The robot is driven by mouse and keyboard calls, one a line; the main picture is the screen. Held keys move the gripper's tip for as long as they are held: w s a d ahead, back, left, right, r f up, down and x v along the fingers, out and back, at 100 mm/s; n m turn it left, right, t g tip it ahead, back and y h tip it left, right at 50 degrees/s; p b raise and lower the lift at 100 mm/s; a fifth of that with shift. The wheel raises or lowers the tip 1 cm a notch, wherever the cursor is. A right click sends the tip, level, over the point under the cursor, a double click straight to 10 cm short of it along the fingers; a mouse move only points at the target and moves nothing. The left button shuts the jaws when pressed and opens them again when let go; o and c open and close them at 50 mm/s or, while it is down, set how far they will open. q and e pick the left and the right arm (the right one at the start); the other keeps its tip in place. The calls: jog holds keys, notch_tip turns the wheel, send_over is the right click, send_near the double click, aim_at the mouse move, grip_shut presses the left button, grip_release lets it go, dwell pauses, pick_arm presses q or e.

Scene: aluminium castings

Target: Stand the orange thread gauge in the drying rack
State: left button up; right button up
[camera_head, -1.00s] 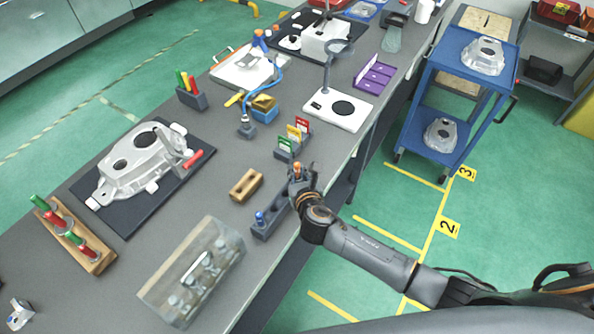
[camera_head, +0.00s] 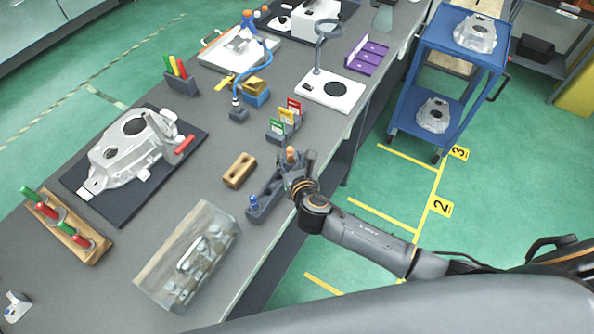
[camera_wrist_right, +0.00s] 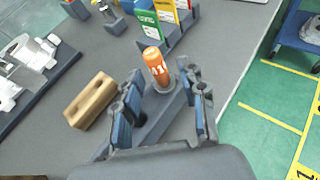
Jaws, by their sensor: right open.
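The orange thread gauge (camera_wrist_right: 157,68) stands about upright at the far end of a long dark grey rack (camera_wrist_right: 162,120). Its base sits in a grey collar there. In the head view its orange top (camera_head: 291,154) shows beside my fingers. A blue gauge (camera_head: 253,203) stands at the near end of the same rack (camera_head: 266,194). My right gripper (camera_wrist_right: 160,78) is open, with one finger on each side of the orange gauge and gaps between. In the head view the right gripper (camera_head: 297,165) is over the rack's far end. My left gripper is not in view.
A wooden block with holes (camera_head: 239,170) lies left of the rack. Coloured cards (camera_head: 286,121) stand just beyond it. A clear bin (camera_head: 170,285) of metal parts is nearer. A casting (camera_head: 130,155) lies on a dark mat to the left.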

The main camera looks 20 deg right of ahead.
jog(key=v, duration=1)
jog(key=shift+f, duration=0.1)
